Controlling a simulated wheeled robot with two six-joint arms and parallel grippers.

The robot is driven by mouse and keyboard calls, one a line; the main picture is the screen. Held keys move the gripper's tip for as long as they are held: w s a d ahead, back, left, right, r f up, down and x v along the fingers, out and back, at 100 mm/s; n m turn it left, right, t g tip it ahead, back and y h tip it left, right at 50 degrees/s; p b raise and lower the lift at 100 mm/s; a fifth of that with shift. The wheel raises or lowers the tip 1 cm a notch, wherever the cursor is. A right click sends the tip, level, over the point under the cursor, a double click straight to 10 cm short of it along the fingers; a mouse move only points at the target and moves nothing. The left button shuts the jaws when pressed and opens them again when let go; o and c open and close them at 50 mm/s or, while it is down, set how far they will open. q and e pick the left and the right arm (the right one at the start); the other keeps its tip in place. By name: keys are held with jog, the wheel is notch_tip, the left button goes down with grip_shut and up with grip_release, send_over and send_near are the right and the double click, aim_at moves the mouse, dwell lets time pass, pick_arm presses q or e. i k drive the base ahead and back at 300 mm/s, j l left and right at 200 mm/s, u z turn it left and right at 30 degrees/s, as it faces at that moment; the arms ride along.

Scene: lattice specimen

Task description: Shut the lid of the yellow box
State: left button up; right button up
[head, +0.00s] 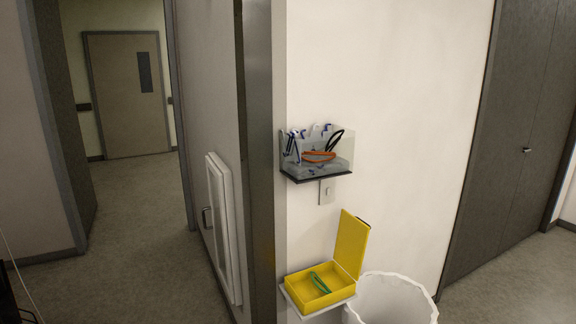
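The yellow box (298,298) stands on a small white wall shelf (291,303) at the bottom centre of the head view. Its yellow lid (351,243) is open and stands nearly upright, hinged on the box's right side. A green looped item (319,284) lies inside the box. Neither of my grippers shows in this view.
A clear wall holder (338,160) with several items hangs above the box. A white bin (390,300) stands right of the box. A grey wall edge (260,200) is left of it. A corridor floor (140,230) lies open at the left.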

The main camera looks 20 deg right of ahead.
aim_at(353, 233)
jog(key=l+u, duration=0.1)
jog(key=l, duration=1.1)
jog(key=k+l+u, duration=0.15)
jog(key=l, duration=0.45)
jog(key=l+u, duration=0.1)
jog(key=l, duration=0.5)
jog(key=k+l, duration=0.1)
jog(key=l, duration=0.5)
jog(key=u, duration=0.05)
